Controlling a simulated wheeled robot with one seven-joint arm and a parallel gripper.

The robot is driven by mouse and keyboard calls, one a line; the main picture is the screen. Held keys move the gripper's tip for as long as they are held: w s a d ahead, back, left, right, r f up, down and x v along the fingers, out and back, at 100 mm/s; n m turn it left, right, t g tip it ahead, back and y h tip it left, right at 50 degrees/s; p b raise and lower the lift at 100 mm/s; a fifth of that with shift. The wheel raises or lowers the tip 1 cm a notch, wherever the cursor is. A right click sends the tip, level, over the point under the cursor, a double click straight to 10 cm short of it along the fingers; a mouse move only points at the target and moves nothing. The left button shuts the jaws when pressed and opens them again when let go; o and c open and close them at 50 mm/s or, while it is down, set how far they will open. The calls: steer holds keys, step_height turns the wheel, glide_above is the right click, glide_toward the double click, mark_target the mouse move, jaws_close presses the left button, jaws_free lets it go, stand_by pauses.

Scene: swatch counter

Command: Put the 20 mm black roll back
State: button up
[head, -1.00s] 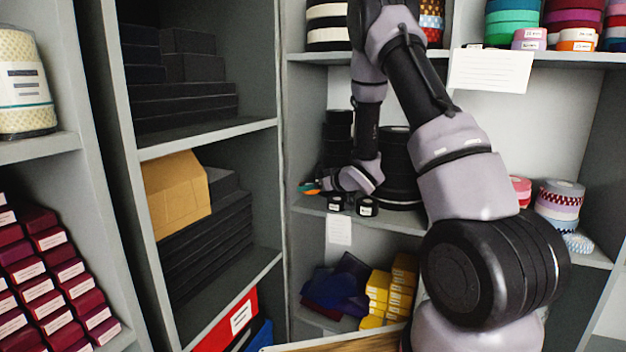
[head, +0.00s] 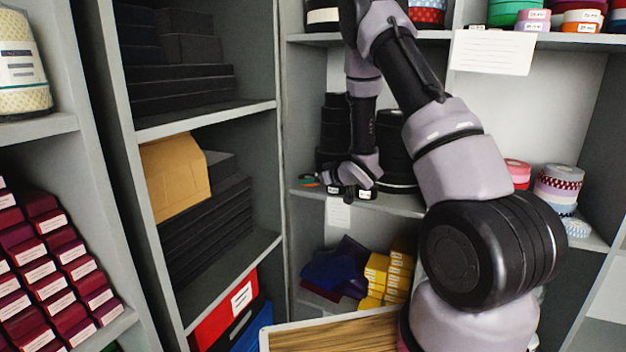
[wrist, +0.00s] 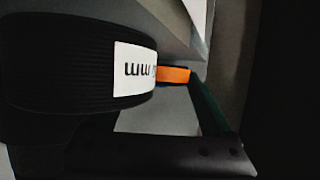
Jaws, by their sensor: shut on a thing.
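A black roll (wrist: 60,62) with a white label ending in "mm" fills the left of the wrist view; the rest of its label is cut off or hidden. My gripper (head: 350,188) is shut on this black roll at the shelf front in the head view. Small black rolls with white labels (head: 366,194) show close by my gripper at the shelf edge. I cannot tell from the head view which of them is held or whether it touches the shelf.
The middle shelf (head: 408,204) has tall stacks of black rolls (head: 334,130) behind my gripper. An orange-tipped item (wrist: 174,75) lies just beyond the held roll. Patterned rolls (head: 558,185) stand at the right. Yellow boxes (head: 388,278) and blue packets (head: 335,268) sit below.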

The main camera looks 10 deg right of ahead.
steer(key=shift+s+f, duration=0.1)
steer(key=shift+f, duration=0.3)
